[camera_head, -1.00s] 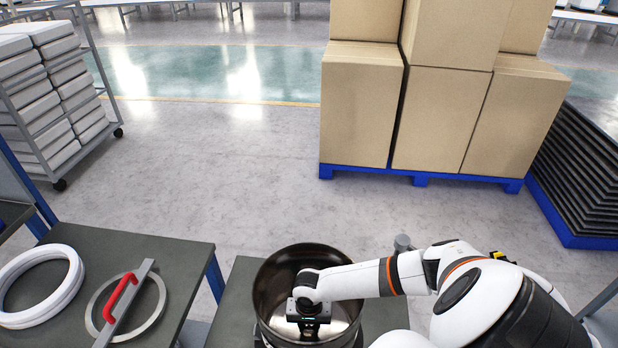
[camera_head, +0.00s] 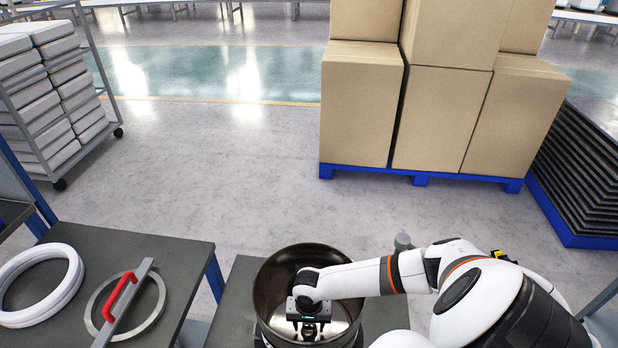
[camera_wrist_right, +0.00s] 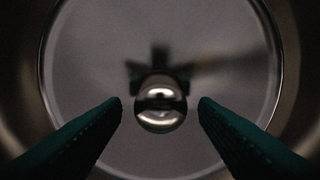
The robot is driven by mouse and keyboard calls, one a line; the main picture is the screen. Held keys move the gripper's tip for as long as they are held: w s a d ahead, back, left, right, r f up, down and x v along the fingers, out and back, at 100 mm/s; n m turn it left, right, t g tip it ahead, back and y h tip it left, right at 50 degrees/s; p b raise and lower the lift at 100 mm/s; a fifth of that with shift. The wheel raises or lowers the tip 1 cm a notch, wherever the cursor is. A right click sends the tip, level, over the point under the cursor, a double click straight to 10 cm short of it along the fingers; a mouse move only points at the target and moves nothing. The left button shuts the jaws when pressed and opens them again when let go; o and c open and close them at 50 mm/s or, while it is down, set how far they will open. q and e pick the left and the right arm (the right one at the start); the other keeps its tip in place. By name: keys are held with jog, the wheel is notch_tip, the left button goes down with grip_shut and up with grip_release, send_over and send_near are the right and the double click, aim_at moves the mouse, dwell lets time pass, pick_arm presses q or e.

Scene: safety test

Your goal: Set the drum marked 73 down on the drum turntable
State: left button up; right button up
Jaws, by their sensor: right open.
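A dark round metal drum (camera_head: 266,286), open at the top, stands at the near edge of the view on a dark green table. No number shows on it. My right gripper (camera_head: 309,330) points down inside the drum. In the right wrist view its two fingers (camera_wrist_right: 160,105) are open, one on each side of a shiny round knob (camera_wrist_right: 160,118) at the middle of the drum's floor. Gaps show between the fingertips and the knob. What lies under the drum is mostly hidden, so I cannot tell whether it is the turntable. My left gripper is out of view.
A dark table (camera_head: 190,262) at the left holds white rings (camera_head: 70,284) and a metal ring (camera_head: 158,312) with a red-handled bar (camera_head: 121,297). Cartons (camera_head: 437,120) stand on a blue pallet (camera_head: 395,177) behind. A trolley (camera_head: 100,85) stands far left. Open floor lies between.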

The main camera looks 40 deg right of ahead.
notch_tip(320, 180, up, 12)
jog(key=shift+f, duration=0.15)
dwell(0.7)
